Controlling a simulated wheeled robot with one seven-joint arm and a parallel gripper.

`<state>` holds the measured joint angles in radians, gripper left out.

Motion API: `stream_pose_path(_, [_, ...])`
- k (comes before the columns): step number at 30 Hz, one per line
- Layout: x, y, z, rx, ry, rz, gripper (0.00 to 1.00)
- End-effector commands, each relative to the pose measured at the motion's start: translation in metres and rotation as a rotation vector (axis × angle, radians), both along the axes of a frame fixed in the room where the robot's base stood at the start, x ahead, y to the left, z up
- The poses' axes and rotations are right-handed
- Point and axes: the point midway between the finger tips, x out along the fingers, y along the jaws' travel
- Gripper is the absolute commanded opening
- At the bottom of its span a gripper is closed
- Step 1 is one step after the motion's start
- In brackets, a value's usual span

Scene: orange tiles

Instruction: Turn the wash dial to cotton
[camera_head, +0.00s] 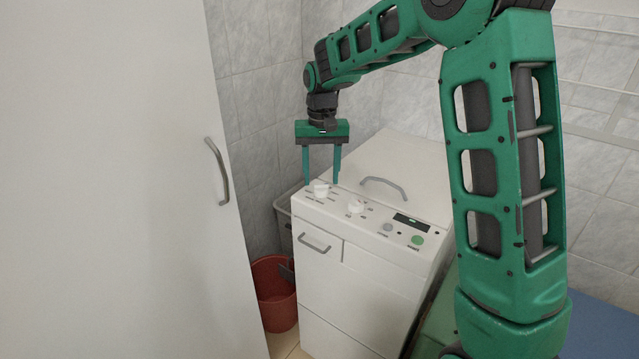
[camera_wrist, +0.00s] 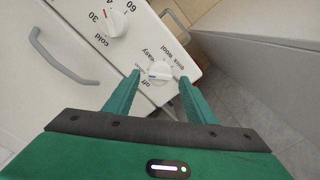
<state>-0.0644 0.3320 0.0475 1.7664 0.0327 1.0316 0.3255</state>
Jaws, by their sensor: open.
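The wash dial (camera_wrist: 160,70) is a small white knob in the wrist view, ringed by printed words including "off", "easy" and "quick wool". A coloured line crosses its face; I cannot tell which end points. I cannot read "cotton" there. In the head view the dial (camera_head: 320,188) is the left knob on the washing machine's top panel (camera_head: 375,222). My green gripper (camera_head: 321,181) points down over it, open and empty. Its fingertips, also in the wrist view (camera_wrist: 160,78), are on either side of the dial; I cannot tell whether they touch it.
A second white dial (camera_head: 355,207), marked with temperatures, is close to the wash dial. Buttons and a dark display (camera_head: 411,222) lie further right. A grey handle (camera_head: 384,186) rises behind. A white door (camera_head: 110,180) fills the left; a red bucket (camera_head: 274,295) stands beside the machine.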

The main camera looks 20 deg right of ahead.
Motion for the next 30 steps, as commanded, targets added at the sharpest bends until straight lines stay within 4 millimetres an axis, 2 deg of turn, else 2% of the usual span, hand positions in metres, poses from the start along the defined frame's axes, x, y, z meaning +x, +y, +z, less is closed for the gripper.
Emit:
stream_pose_path(1, [0.001,0.000,0.011,0.001,-0.005,0.000,0.50])
stream_pose_path(6, [0.001,0.000,0.043,0.000,-0.004,0.000,0.50])
stream_pose_path(12, [0.001,0.000,0.069,0.000,-0.002,0.000,0.50])
stream_pose_path(18, [0.000,0.000,0.078,0.000,0.000,0.000,0.50])
stream_pose_path(30, [0.000,-0.001,0.078,0.000,0.000,-0.001,0.50])
